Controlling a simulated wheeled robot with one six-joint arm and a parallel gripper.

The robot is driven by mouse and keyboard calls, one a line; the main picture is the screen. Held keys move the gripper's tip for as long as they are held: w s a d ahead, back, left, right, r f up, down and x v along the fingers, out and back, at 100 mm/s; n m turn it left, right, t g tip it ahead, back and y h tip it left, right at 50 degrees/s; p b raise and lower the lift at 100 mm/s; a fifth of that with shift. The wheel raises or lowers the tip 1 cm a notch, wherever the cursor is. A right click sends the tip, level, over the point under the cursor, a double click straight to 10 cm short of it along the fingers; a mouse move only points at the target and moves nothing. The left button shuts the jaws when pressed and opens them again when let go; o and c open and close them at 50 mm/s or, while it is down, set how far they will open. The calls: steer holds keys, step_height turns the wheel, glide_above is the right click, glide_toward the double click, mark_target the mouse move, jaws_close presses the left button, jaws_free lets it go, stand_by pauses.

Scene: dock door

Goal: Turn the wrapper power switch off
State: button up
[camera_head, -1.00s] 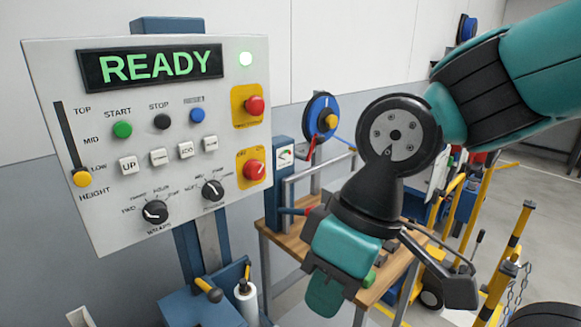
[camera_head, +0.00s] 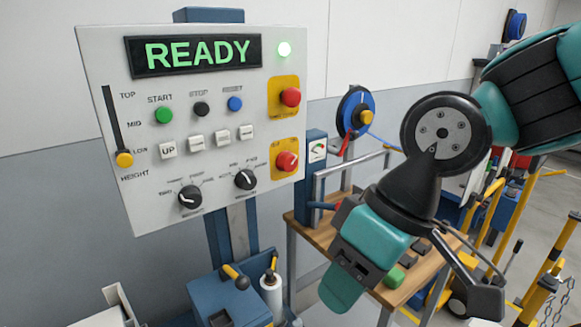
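The wrapper control panel (camera_head: 205,110) is a grey box on a blue post at the left. Its display (camera_head: 195,54) reads READY in green, and a round lamp (camera_head: 284,49) beside it glows green. A red rotary knob (camera_head: 287,161) on a yellow plate sits at the panel's lower right; it looks like the power switch, but its label is too small to read. A red mushroom button (camera_head: 290,97) on another yellow plate is above it. My gripper (camera_head: 412,292) is open and empty, to the right of and lower than the panel, apart from it, pointing downward.
Other panel controls include a green start button (camera_head: 164,115), two black dials and a height slider (camera_head: 124,159). A wooden workbench (camera_head: 318,232) with a strapping reel (camera_head: 357,113) stands behind my gripper. Yellow posts (camera_head: 557,255) are at the right.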

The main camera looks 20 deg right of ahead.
steer(key=o, duration=0.6)
steer(key=w+a+f+m+t+y+b, duration=0.1)
steer(key=w+f+m+t+y+b, duration=0.1)
steer(key=w, duration=0.5)
step_height(320, 180, down, 3)
steer(key=m+t+b, duration=0.1)
steer(key=m+b, duration=0.1)
steer(key=b, duration=0.1)
steer(key=shift+w, duration=0.15)
steer(key=m+t+h+b, duration=0.1)
steer(key=m+t+b, duration=0.9)
steer(key=m+t, duration=0.45)
glide_toward(291, 164)
steer(key=shift+m+g, duration=0.55)
steer(key=shift+m, duration=0.4)
steer(key=p+x, duration=0.1)
steer(key=x, duration=0.2)
steer(key=p+x, duration=0.2)
steer(key=x, duration=0.1)
steer(key=p+x, duration=0.2)
steer(key=x, duration=0.2)
steer(key=shift+d+r, duration=0.1)
steer(key=shift+r, duration=0.3)
steer(key=shift+c, duration=0.4)
steer(key=c, duration=0.8)
